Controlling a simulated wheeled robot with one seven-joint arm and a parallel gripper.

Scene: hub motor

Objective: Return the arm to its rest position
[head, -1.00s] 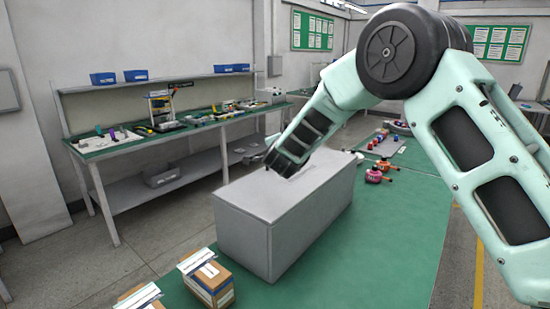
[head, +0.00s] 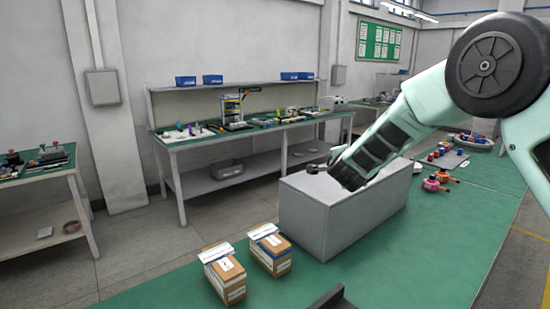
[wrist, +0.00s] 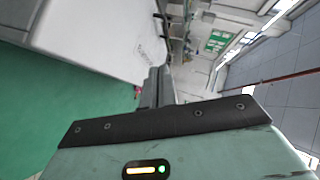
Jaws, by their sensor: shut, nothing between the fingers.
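My arm comes in from the right of the head view, pale green with a black round joint. It slopes down left to dark links over the grey box (head: 305,222). The end of the arm overlaps the box top in the picture, and I cannot tell the height between them. In the wrist view my gripper (wrist: 158,84) shows as dark fingers close together, shut and empty. The grey box also shows in the wrist view (wrist: 100,35) as a pale block at the upper left, close to the fingers.
Two cartons (head: 270,252) with papers on top stand left of the box on the green surface (head: 400,270). Pink and red parts (head: 434,184) lie to its right. A workbench (head: 180,139) with tools stands behind, another (head: 70,180) at the left.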

